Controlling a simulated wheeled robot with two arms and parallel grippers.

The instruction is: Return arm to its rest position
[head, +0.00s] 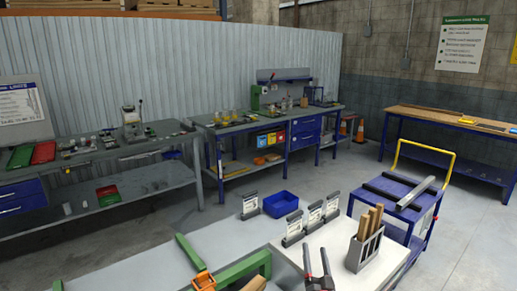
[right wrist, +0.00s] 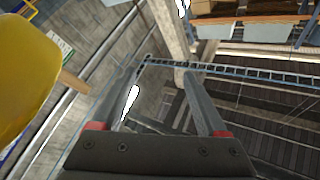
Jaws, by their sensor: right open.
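My right gripper (head: 317,254) shows at the bottom of the head view, in front of the light runout table (head: 335,240). Its two dark fingers point up and stand apart with nothing between them. In the right wrist view the same gripper (right wrist: 163,72) is open and empty, with the roof beams and a wall behind it. My left gripper does not show in either view.
Green rails (head: 245,268) with an orange part lie left. A blue cart (head: 405,197) stands right. A blurred yellow shape (right wrist: 25,75) is close to the wrist camera.

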